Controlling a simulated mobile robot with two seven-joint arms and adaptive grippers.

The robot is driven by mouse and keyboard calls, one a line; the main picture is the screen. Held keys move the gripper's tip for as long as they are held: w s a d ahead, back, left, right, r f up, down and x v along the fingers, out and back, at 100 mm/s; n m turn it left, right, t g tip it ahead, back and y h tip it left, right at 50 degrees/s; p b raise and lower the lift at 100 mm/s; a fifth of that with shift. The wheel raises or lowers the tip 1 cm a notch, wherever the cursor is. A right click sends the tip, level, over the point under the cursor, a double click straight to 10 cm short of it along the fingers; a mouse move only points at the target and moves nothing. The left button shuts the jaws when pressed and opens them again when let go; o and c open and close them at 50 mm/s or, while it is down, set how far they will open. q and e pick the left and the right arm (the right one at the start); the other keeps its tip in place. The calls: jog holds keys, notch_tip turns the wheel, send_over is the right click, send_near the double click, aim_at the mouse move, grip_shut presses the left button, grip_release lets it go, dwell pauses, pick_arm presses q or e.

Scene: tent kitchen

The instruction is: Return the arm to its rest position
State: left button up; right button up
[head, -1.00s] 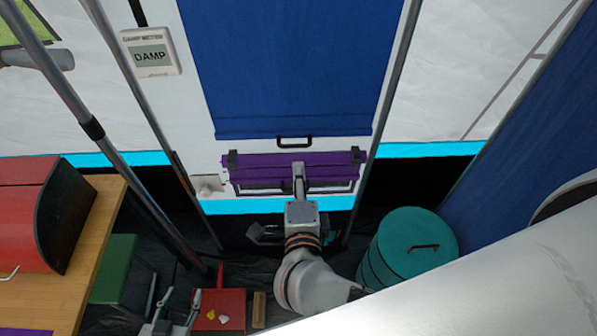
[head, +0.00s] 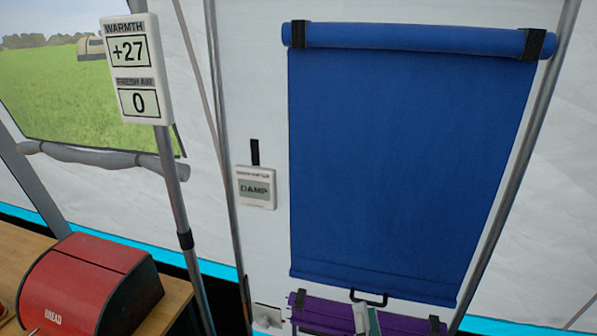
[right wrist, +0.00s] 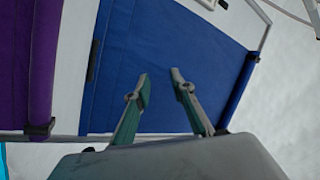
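My right gripper (head: 366,318) shows only by its fingertips at the bottom edge of the head view, in front of the purple rolled panel (head: 318,312). In the right wrist view its two green-grey fingers (right wrist: 160,77) stand apart with nothing between them, so it is open and empty. Behind them in that view are the blue blind (right wrist: 165,50) and, at the left, the purple panel (right wrist: 40,60). The rest of the right arm is hidden below the head view. My left gripper is in neither view.
The blue blind (head: 400,160) hangs down, with a black handle (head: 368,297) at its lower edge. A damp meter (head: 256,188) reads DAMP; a warmth and fresh air display (head: 137,70) reads +27 and 0. A red bread bin (head: 90,285) stands on the wooden counter (head: 20,250).

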jog(key=s+a+f+n+g+y, duration=0.1)
jog(key=s+f+n+g+y, duration=0.15)
jog(key=f+n, duration=0.45)
jog(key=s+f+n+g+y, duration=0.25)
jog(key=f+n+g, duration=0.2)
jog(key=f, duration=0.55)
jog(key=s+d+f+n+g+h, duration=0.1)
jog(key=s+d+f+g, duration=0.1)
jog(key=f, duration=0.4)
jog(key=s+d+f+n+g+h, duration=0.2)
jog(key=s+d+f, duration=0.1)
jog(key=d+f, duration=0.3)
jog(key=shift+s+d+f, duration=0.25)
jog(key=shift+s+f, duration=0.1)
jog(key=shift+s, duration=0.05)
